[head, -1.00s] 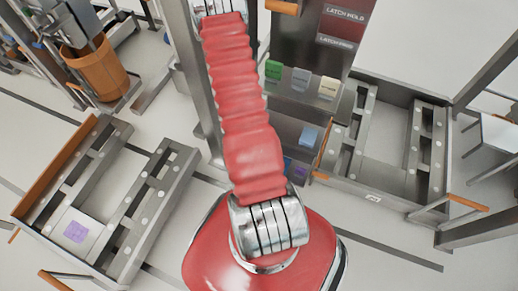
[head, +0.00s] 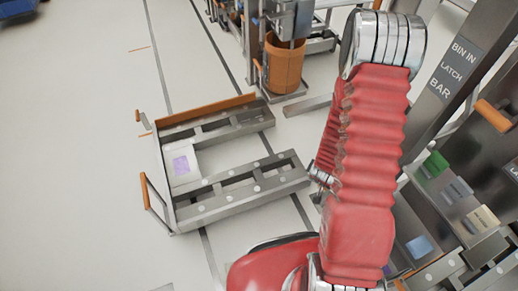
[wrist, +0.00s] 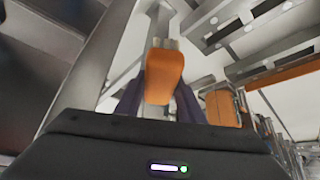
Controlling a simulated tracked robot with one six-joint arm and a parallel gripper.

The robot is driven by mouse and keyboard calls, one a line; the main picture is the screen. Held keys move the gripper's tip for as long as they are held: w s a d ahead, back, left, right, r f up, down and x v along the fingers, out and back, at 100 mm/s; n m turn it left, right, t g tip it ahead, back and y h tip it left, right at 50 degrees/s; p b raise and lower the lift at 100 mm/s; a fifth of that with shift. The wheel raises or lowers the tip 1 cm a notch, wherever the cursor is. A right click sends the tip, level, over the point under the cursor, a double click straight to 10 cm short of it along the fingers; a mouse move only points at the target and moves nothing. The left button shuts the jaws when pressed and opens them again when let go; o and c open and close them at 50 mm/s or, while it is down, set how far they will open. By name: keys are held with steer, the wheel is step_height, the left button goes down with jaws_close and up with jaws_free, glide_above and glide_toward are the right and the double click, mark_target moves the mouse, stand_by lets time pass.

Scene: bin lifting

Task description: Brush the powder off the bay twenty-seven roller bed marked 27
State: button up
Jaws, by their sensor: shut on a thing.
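My gripper (wrist: 158,105) shows in the wrist view, its dark fingers shut on an orange-handled tool (wrist: 165,72). Grey metal shows beyond the orange part; the tool's working end is not clear. In the head view the gripper is out of sight. A grey metal roller bed (head: 240,192) with round rollers along its rails lies on the floor left of my red arm. The tool is apart from this patch.
An orange bar (head: 205,107) runs along the bed's far side, and an orange handle (head: 150,190) sticks out at its left end. An orange bin (head: 284,65) stands behind. A post marked BIN IN LATCH BAR (head: 455,70) stands at right. Floor at left is clear.

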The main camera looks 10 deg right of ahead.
steer(key=w+a+r+n+y, duration=0.1)
steer(key=w+a+r+n, duration=0.2)
steer(key=a, duration=0.4)
steer(key=w+a+r+n+t+y, duration=0.1)
steer(key=w+a+r+n+y, duration=0.1)
steer(key=w+a+r, duration=0.3)
steer(key=w+a+r+n+t+y, duration=0.1)
steer(key=w+a+r+n, duration=0.3)
steer(key=a, duration=0.5)
steer(key=shift+w+a+y, duration=0.3)
steer(key=shift+a+y, duration=0.05)
steer(key=shift+y, duration=0.05)
steer(key=shift+s+f, duration=0.1)
steer(key=shift+s, duration=0.05)
